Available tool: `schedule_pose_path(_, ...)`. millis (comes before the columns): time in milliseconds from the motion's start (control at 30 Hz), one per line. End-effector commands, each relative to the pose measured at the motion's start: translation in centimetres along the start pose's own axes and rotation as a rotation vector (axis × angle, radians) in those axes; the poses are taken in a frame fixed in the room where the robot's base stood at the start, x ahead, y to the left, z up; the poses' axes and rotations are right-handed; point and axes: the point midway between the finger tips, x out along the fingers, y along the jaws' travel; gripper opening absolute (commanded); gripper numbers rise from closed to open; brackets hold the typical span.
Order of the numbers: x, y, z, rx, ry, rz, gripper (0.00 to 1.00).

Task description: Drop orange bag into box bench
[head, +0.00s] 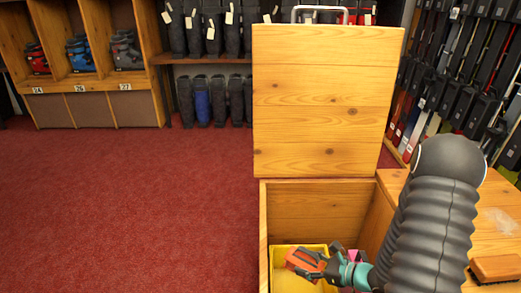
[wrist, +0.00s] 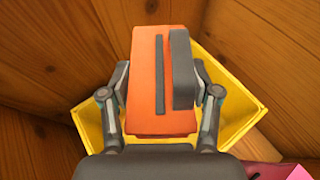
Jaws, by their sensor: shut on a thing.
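The orange bag (wrist: 148,85), with dark grey straps, is between the two fingers of my gripper (wrist: 160,98) in the wrist view. My gripper is shut on it. In the head view the orange bag (head: 305,262) is at the tip of my gripper (head: 322,266), inside the opening of the wooden box bench (head: 315,187). The bench's lid (head: 325,100) stands up open. A yellow bin (head: 279,270) sits inside the bench. The bag is over the yellow bin, which also shows behind it in the wrist view (wrist: 228,98). I cannot tell whether the bag touches the bin.
A pink thing (head: 355,256) lies in the bench to the right of the bin. A brush (head: 496,268) lies on the wooden top at right. Racks of skis (head: 450,80) stand at right, and cubbies with boots (head: 80,52) at back left. The red carpet at left is clear.

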Motion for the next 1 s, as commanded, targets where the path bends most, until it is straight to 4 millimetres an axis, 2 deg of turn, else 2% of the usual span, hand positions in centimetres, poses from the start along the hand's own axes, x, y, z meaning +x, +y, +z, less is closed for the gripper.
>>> schedule_pose_path(100, -0.5, -1.1, -0.7, 0.04, 0.0, -0.092, 0.16)
schedule_pose_path(267, -0.8, -1.9, -1.1, 0.064, -0.001, -0.152, 0.16)
schedule_pose_path(467, -0.6, -2.1, -1.8, 0.067, -0.001, -0.161, 0.16)
schedule_pose_path(1000, 1.4, -2.0, -6.5, 0.066, -0.001, -0.16, 0.16)
